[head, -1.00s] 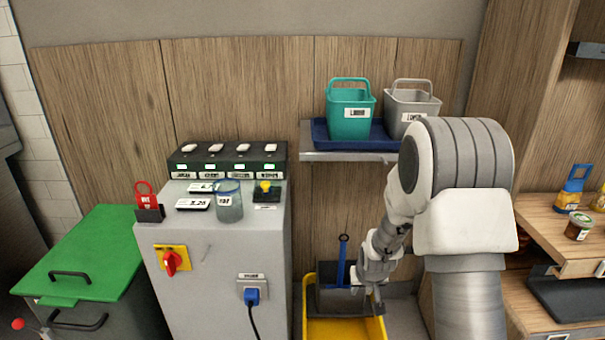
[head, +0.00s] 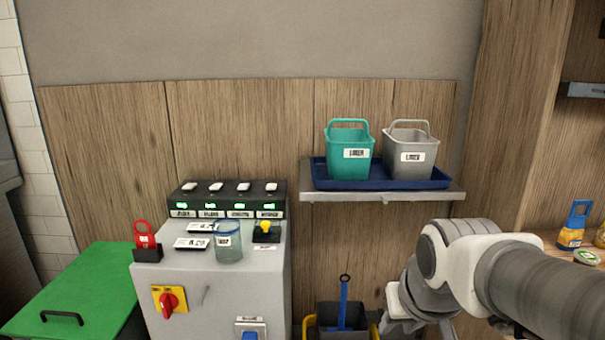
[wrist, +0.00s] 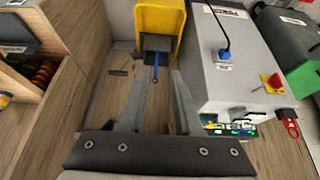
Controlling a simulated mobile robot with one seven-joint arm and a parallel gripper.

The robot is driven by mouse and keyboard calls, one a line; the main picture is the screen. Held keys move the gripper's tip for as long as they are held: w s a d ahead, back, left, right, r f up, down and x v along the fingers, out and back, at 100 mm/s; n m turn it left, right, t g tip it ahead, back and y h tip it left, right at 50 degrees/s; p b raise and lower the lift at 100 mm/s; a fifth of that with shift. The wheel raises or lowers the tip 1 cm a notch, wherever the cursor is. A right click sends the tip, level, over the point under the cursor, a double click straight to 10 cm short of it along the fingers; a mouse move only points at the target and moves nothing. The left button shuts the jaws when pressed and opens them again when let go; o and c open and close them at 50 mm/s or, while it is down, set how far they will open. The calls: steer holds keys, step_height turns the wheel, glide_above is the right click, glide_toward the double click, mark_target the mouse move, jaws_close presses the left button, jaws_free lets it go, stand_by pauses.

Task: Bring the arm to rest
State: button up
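My arm (head: 470,255) is at the lower right of the head view, folded low in front of the wood wall and below the shelf. In the head view its far end is partly hidden by the arm links and the bottom edge. In the wrist view my gripper (wrist: 159,85) shows two grey fingers standing apart. Nothing is held between them. The fingers point toward the yellow bucket (wrist: 160,20) and a blue handle, with a gap in between.
A grey control cabinet (head: 210,285) stands left of the arm. The shelf (head: 385,195) above carries a blue tray (head: 430,183) with a green bucket (head: 348,160) and a grey bucket (head: 410,160). A wooden counter with jars (head: 587,257) is at the right.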

steer(key=s+r, duration=0.2)
steer(key=s, duration=0.6)
step_height(320, 180, up, 20)
steer(key=p, duration=2)
steer(key=shift+s+a, duration=0.15)
steer(key=shift+s, duration=0.05)
steer(key=shift+s, duration=0.1)
